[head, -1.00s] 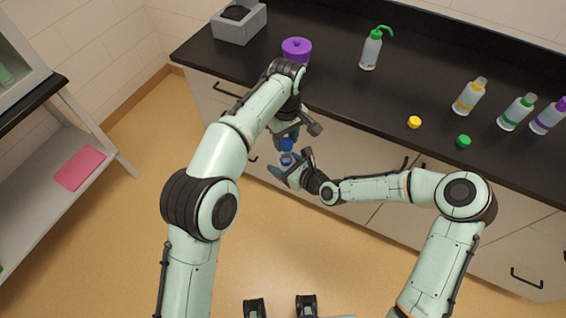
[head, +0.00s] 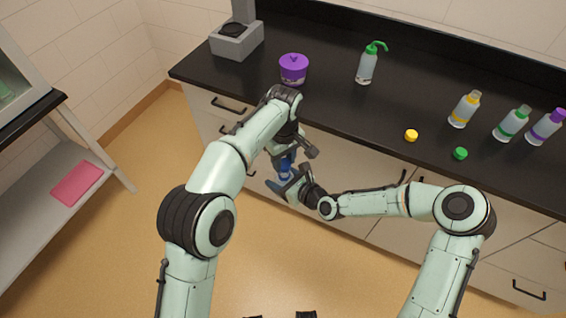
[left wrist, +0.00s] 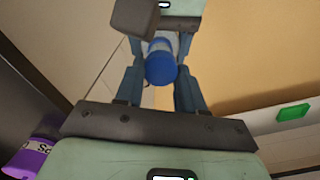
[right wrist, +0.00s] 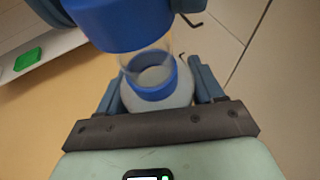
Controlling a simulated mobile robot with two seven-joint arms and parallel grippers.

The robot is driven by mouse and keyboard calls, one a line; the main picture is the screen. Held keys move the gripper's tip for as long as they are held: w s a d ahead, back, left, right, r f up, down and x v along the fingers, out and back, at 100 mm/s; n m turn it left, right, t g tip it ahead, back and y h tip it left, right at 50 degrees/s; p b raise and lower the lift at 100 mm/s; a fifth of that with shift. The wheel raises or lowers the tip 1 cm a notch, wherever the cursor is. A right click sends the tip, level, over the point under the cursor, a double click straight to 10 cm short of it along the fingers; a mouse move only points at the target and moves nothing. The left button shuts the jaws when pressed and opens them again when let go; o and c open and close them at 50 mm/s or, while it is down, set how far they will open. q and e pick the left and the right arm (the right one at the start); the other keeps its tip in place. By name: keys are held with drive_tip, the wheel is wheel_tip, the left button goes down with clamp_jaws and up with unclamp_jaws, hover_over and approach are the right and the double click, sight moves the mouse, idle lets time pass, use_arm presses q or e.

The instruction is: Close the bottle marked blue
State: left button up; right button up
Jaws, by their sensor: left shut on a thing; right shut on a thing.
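The blue cap (left wrist: 160,68) sits between the fingers of my left gripper (head: 288,158), which is shut on it. The blue-marked bottle (right wrist: 158,98) is clear with a blue band, and my right gripper (head: 284,187) is shut around it. In the right wrist view the cap (right wrist: 115,28) is right at the bottle's clear neck, with the mouth hidden behind it. In the head view the cap and bottle are mostly hidden by the grippers, in front of the counter. Whether the cap is seated on the neck I cannot tell.
On the black counter (head: 330,105) stand a purple-lidded tub (head: 293,69), a green-topped wash bottle (head: 368,65), open yellow (head: 464,109) and green (head: 511,124) bottles and a purple-capped bottle (head: 545,128). Loose yellow (head: 411,135) and green (head: 460,153) caps lie near the front edge.

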sight(284, 163)
use_arm(q)
drive_tip(key=shift+f, duration=0.15)
drive_tip(key=shift+f, duration=0.75)
drive_tip(key=shift+f, duration=0.6)
drive_tip(key=m, duration=0.6)
drive_tip(key=shift+d+m, duration=0.1)
drive_tip(key=shift+m, duration=0.2)
drive_tip(key=o, duration=1)
